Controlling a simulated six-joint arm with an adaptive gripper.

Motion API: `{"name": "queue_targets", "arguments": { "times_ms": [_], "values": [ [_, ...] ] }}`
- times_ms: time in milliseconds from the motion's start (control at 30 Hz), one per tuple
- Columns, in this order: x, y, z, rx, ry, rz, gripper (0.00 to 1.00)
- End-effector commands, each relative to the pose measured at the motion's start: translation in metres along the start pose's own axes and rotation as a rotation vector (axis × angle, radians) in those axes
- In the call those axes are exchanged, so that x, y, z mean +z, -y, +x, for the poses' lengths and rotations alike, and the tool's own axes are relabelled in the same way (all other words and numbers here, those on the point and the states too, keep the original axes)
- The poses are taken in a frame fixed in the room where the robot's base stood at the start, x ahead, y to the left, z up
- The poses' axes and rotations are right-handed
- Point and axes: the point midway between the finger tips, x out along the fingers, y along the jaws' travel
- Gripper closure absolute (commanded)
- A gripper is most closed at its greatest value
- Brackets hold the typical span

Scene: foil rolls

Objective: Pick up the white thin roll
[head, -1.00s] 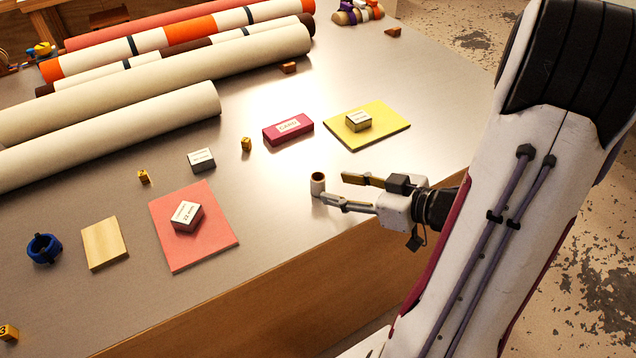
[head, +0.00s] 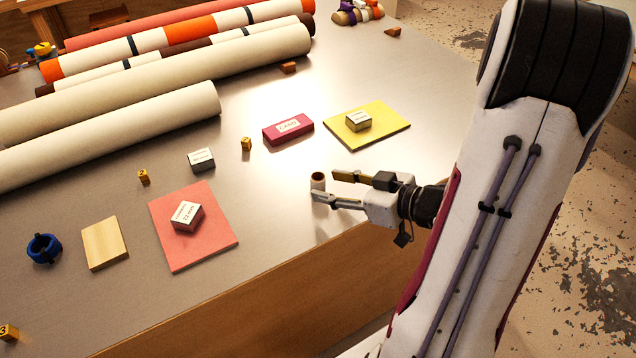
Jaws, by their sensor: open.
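A small, thin white roll (head: 318,178) with a brown core stands upright near the table's right front edge. My gripper (head: 325,186) is open and reaches in from the right, its two fingers pointing left. The near finger passes in front of the roll's lower part and hides it. The far finger's tip is just right of the roll's top. The roll appears to be at the mouth of the fingers. I cannot tell whether either finger touches it.
Long cream rolls (head: 170,115) and striped orange-white rolls (head: 150,45) lie at the back left. A dark red box (head: 288,130), a yellow pad (head: 385,125) and a pink pad (head: 195,250) lie nearby. The grey tabletop (head: 260,205) left of the roll is clear.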

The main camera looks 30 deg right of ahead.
Motion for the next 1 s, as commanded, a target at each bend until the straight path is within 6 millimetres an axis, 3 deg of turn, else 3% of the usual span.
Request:
{"name": "queue_targets", "arguments": {
  "times_ms": [600, 1000],
  "values": [
    [-0.002, -0.007, 0.045, -0.002, 0.001, -0.001, 0.58],
    [-0.002, -0.007, 0.051, 0.0, 0.0, 0.0, 0.58]
  ]
}}
